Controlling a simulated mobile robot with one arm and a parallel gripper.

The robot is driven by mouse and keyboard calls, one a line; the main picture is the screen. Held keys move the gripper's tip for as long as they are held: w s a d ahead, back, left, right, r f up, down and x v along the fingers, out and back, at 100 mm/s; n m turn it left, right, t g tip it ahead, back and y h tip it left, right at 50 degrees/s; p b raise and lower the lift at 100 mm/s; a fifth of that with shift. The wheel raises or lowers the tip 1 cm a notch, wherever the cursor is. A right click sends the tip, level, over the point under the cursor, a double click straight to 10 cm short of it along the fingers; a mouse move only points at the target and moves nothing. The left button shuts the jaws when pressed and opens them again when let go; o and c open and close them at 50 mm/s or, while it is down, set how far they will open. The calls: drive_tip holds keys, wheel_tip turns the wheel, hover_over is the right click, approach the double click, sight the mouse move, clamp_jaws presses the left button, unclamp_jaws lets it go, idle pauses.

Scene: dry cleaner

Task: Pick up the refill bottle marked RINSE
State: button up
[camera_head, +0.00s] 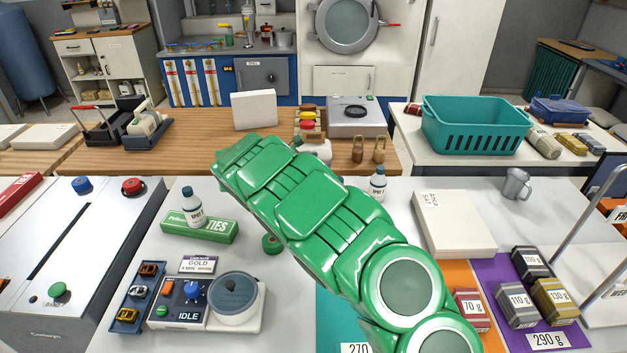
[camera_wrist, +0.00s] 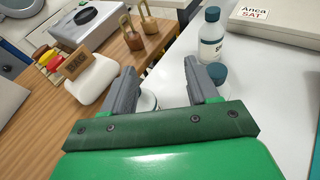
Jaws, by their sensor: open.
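No label that I can read says RINSE. A white bottle with a dark teal cap (camera_head: 194,209) stands at the left by a green box; its label seems to start with SPOT. A similar bottle (camera_head: 378,184) stands right of my arm; it appears to be the one beyond my right finger in the wrist view (camera_wrist: 211,38). Another teal cap (camera_wrist: 218,75) shows just beside that finger. My gripper (camera_wrist: 163,88) is open; a pale rounded thing (camera_wrist: 148,101), mostly hidden, shows between the fingers. In the head view my arm hides the gripper.
A wooden counter (camera_head: 205,134) lies behind the grey table, with padlocks (camera_head: 357,152) near its right end. A white box (camera_head: 453,222) lies to the right. A control unit with a pot (camera_head: 234,296) stands front left. A teal cap (camera_head: 272,244) shows beside my arm.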

drive_tip(key=w+a+f+n+t, duration=0.1)
drive_tip(key=a+f+n, duration=0.15)
drive_tip(key=a, duration=0.35)
drive_tip(key=shift+m+y, duration=0.25)
drive_tip(key=shift+y, duration=0.15)
drive_tip(key=shift+w+x, duration=0.2)
drive_tip(key=shift+x, duration=3.85)
drive_tip(key=shift+a+r, duration=0.1)
drive_tip(key=shift+a, duration=0.15)
clamp_jaws()
